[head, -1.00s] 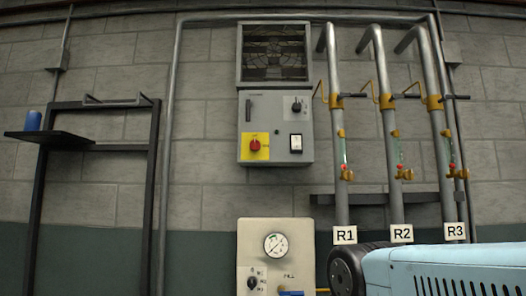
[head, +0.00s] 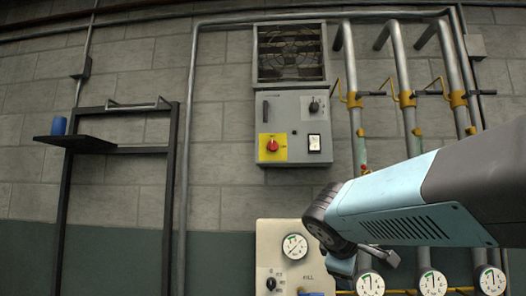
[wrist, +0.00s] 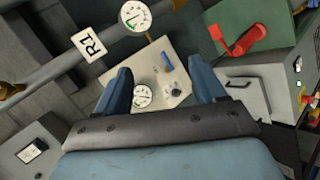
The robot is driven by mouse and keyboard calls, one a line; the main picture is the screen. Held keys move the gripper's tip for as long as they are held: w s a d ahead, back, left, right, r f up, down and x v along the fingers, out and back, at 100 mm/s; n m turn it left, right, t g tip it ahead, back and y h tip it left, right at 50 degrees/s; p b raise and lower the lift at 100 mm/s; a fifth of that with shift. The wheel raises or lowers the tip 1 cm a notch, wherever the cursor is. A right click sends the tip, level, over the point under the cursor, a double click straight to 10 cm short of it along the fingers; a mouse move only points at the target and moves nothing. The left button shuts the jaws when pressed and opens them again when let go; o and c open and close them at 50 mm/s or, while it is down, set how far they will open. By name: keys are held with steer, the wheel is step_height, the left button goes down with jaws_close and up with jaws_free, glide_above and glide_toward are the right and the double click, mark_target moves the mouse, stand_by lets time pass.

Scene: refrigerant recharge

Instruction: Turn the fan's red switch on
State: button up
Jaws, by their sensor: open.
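The fan's red switch (head: 272,146) is a round red knob on a yellow plate, on the front of a grey control box (head: 293,105). The box hangs on the wall just below the caged fan (head: 290,52). My gripper (head: 362,270) is below and to the right of the box in the head view, partly hidden by my wrist, and apart from the switch. In the wrist view, my gripper (wrist: 161,88) has its two blue fingers spread with nothing between them. I cannot make out the red switch in the wrist view.
A beige panel (head: 270,240) with a gauge stands below the box; it also shows tilted in the wrist view (wrist: 160,55). Pipes with yellow valves (head: 407,98) run down the wall at right. A dark frame with a shelf (head: 85,143) stands at left.

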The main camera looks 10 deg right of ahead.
steer(key=w+r+n+t+h, duration=0.3)
steer(key=w+r+n, duration=0.3)
steer(key=w+r, duration=0.35)
steer(key=n+t+y, duration=0.3)
steer(key=n+t, duration=0.7)
steer(key=n, duration=0.8)
glide_toward(271, 147)
steer(key=x, duration=1)
steer(key=shift+w+d+r, duration=0.15)
steer(key=shift+w+d, duration=0.1)
steer(key=c, duration=1)
steer(key=shift+a, duration=0.2)
